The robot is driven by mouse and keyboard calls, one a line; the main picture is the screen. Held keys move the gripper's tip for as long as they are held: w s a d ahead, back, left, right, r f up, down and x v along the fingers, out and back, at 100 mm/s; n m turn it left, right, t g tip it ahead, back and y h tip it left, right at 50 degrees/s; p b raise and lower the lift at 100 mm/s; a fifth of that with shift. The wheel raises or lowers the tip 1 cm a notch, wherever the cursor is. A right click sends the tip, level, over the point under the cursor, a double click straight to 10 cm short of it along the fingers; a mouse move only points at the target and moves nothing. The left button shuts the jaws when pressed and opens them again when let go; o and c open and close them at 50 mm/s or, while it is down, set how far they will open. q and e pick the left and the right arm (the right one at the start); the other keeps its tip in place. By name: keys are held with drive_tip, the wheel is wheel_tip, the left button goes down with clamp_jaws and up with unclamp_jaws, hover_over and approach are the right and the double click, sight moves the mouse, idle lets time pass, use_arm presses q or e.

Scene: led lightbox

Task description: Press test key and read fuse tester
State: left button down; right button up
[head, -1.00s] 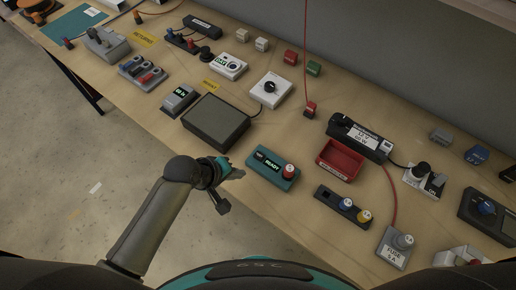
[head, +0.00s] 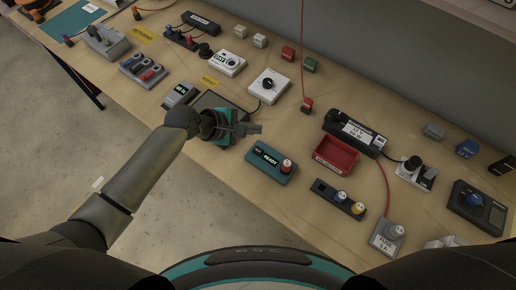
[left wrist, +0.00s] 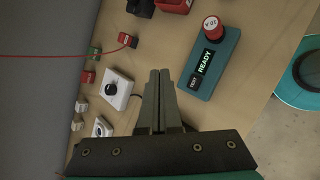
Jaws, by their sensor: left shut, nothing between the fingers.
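The fuse tester (head: 272,163) is a teal box on the bench, right of my left gripper in the head view. Its display reads "READY". In the left wrist view the tester (left wrist: 222,62) shows at the upper right, with a dark key marked "TEST" (left wrist: 193,81) beside the display. My left gripper (head: 257,128) is shut and empty, above the bench to the left of the tester and apart from it. In the left wrist view its fingers (left wrist: 160,75) are together. My right gripper is out of view.
A red tray (head: 335,156) and a black holder with blue and yellow fuses (head: 339,197) lie right of the tester. A white dial box (head: 268,86) stands behind. A grey box (head: 388,236) marked "FUSE 5 A" is at the lower right. The bench front is clear.

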use_arm(q)
drive_tip(key=shift+f, duration=0.1)
drive_tip(key=b, duration=0.3)
hover_over(254, 152)
wheel_tip(254, 152, down, 5)
drive_tip(key=shift+f, duration=0.2)
drive_tip(key=shift+f+b, duration=0.7)
drive_tip(key=shift+b, duration=0.25)
drive_tip(key=shift+f+b, duration=0.6)
drive_tip(key=shift+f, duration=0.35)
drive_tip(key=shift+f, duration=0.1)
drive_tip(key=shift+f, duration=0.3)
